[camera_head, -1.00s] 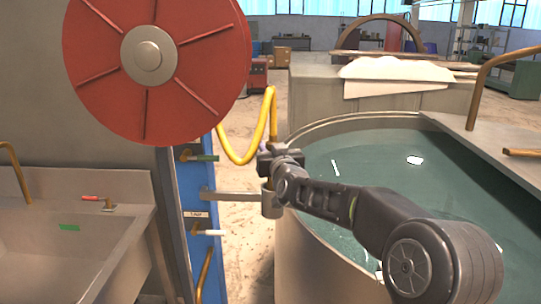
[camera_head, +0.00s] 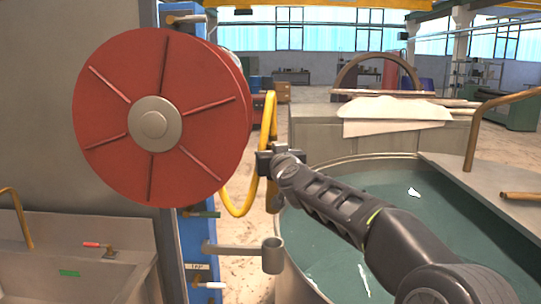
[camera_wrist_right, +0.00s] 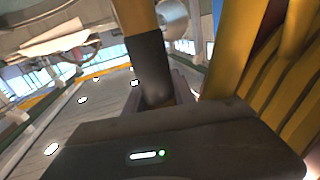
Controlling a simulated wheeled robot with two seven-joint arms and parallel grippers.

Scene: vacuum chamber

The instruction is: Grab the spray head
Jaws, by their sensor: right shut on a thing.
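The spray head (camera_wrist_right: 146,60), yellow with a dark band, sits between the fingers of my right gripper (camera_wrist_right: 155,100) in the right wrist view. In the head view my right gripper (camera_head: 277,162) is shut on it beside the red hose reel, above the grey holder ring (camera_head: 272,256). The yellow hose (camera_head: 240,205) loops from the reel (camera_head: 155,122) to the gripper. My left gripper is not in view.
A round tank of greenish water (camera_head: 420,215) lies under and right of my right arm. A blue post (camera_head: 195,245) carries the holder bracket and taps. A metal sink (camera_head: 75,255) is at lower left. Open floor (camera_head: 240,235) shows behind the bracket.

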